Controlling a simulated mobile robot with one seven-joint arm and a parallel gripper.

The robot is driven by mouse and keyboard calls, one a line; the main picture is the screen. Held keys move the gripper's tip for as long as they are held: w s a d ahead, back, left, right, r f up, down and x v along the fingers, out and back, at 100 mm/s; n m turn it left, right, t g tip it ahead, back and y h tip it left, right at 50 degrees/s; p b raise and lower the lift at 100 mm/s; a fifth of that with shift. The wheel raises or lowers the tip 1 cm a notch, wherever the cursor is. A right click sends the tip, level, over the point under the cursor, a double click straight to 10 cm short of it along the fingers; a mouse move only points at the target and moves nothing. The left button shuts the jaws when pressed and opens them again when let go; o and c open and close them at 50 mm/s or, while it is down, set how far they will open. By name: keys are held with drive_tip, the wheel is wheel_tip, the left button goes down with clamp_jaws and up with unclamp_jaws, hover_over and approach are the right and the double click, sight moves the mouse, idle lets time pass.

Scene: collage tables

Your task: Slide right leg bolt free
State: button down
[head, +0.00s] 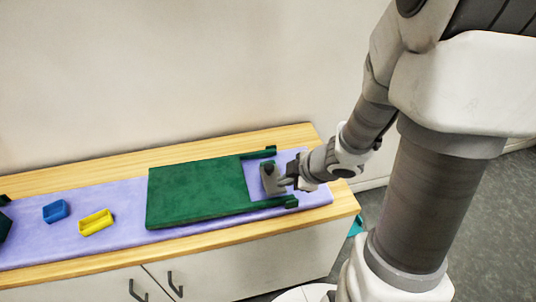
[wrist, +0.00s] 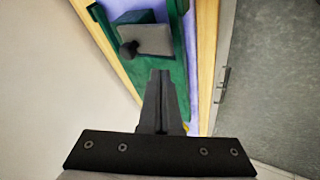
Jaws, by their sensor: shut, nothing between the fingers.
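A dark green panel (head: 195,192) lies flat on a lilac mat, with a far leg (head: 262,154) and a near leg (head: 277,206) reaching right from it. Each leg ends in a small raised green piece. Between the legs is a grey plate (head: 269,180), which in the wrist view (wrist: 150,40) carries a dark round knob (wrist: 128,48). My gripper (wrist: 160,74) is shut and empty, its fingertips beside the plate and apart from the knob. In the head view my gripper (head: 286,181) partly hides the plate's right side. I cannot tell which part is the right leg bolt.
The lilac mat (head: 120,236) covers a wooden-topped cabinet (head: 240,236). A blue tray (head: 56,210) and a yellow tray (head: 96,222) lie left of the panel. A wall (head: 150,70) stands behind. The floor at right is open.

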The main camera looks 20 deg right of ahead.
sight(270, 165)
drive_tip(key=b+x, duration=0.3)
drive_tip(key=x, duration=0.2)
drive_tip(key=shift+f, duration=0.2)
drive_tip(key=w, duration=0.3)
drive_tip(key=shift+d+r+p, duration=0.2)
drive_tip(key=shift+d+p, duration=0.05)
drive_tip(key=shift+p, duration=0.05)
drive_tip(key=shift+w, duration=0.5)
drive_tip(key=w+p, duration=0.2)
drive_tip(key=w, duration=0.1)
drive_tip(key=shift+w+d+r, duration=0.1)
drive_tip(key=shift+r, duration=0.05)
drive_tip(key=shift+w, duration=0.45)
